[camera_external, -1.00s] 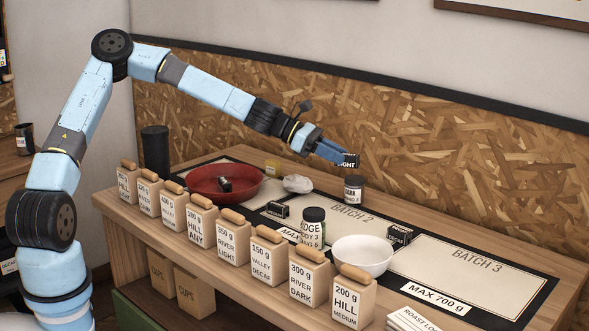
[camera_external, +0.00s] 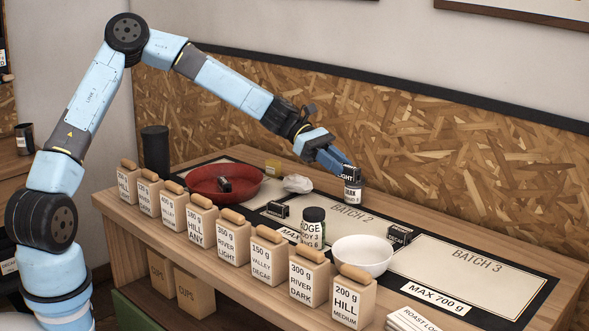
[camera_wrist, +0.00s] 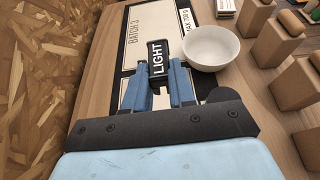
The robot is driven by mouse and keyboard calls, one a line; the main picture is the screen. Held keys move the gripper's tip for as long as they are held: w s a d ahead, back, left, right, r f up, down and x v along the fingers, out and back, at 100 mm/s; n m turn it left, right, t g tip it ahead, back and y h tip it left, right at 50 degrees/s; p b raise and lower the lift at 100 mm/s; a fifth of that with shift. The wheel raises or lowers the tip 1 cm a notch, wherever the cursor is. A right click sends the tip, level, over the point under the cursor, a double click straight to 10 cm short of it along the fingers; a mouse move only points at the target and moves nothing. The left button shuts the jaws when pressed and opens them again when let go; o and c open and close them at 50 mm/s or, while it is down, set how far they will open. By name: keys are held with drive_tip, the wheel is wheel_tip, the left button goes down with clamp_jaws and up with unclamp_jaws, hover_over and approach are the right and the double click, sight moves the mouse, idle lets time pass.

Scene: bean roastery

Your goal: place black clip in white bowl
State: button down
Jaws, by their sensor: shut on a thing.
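My gripper (camera_external: 343,168) is shut on a black clip with a white LIGHT label (camera_wrist: 158,62); in the external view the clip (camera_external: 347,173) is small and overlaps a lidded jar in the picture. The gripper is above the rear of the counter. The white bowl (camera_external: 363,262) stands near the counter's front, below and slightly right of the gripper in the external view. It looks empty. In the wrist view the bowl (camera_wrist: 211,46) is just right of the held clip.
Other black clips stand by the bowl (camera_external: 400,235), on the mat (camera_external: 278,210) and in the red bowl (camera_external: 258,190). The lidded jar (camera_external: 352,196) is under the gripper; another jar (camera_external: 312,232) stands left of the white bowl. Bags (camera_external: 310,280) line the front.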

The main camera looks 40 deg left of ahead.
sight(334, 232)
wheel_tip(334, 232, down, 16)
drive_tip(key=shift+r, duration=0.15)
drive_tip(key=c, duration=0.9)
unclamp_jaws()
drive_tip(key=shift+o, duration=0.2)
drive_tip(key=shift+a+r, duration=0.1)
drive_tip(key=shift+a, duration=0.1)
